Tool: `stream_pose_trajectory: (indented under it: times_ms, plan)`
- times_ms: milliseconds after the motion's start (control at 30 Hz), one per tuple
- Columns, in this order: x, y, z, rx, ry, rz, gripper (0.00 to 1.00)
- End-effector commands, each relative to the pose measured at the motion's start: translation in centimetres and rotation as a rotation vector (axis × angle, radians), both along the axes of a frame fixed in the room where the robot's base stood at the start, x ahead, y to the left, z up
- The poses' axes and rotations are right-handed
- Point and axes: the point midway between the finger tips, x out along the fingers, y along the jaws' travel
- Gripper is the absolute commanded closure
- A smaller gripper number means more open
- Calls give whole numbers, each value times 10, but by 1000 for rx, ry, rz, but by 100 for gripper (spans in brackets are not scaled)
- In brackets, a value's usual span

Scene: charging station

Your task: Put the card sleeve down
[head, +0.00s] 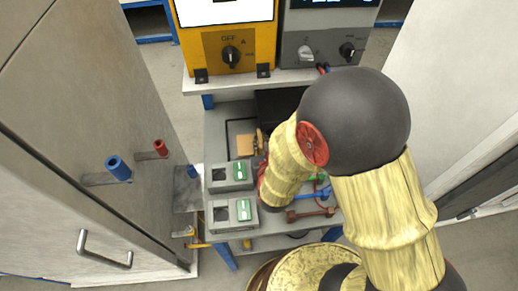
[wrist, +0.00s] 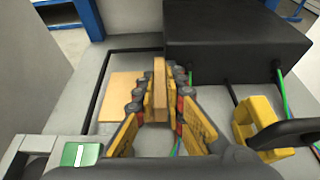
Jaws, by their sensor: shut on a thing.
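My gripper (wrist: 157,95) is shut on the card sleeve (wrist: 159,80), a thin tan slab held on edge between the yellow fingers. In the wrist view it stands over the grey worktop, beside the right edge of a flat tan square (wrist: 120,92). Whether the sleeve's lower edge touches the worktop cannot be told. In the head view my gripper (head: 261,141) is partly hidden by my arm, just right of the tan square (head: 245,145) on the grey worktop (head: 216,128).
A black box (wrist: 235,42) with green cables stands close on the right. A yellow and black object (wrist: 255,118) is nearer. Grey boxes with green switches (head: 232,175) stand at the front left of the worktop. A tall grey cabinet (head: 100,130) is at left.

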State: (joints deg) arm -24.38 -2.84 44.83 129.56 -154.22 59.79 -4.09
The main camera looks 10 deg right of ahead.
Motion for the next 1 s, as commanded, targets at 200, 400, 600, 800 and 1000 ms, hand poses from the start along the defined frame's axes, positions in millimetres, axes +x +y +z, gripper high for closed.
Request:
stream_pose_trajectory:
  times_ms: [200, 400, 600, 800, 1000]
  plan:
    - [9, 3, -10, 0, -1, 0, 100]
    - [13, 4, -39, 0, 2, 0, 100]
    - [14, 4, -47, 1, -2, 0, 100]
    - [14, 4, -47, 1, -1, 0, 100]
    - [14, 4, -49, 1, -1, 0, 83]
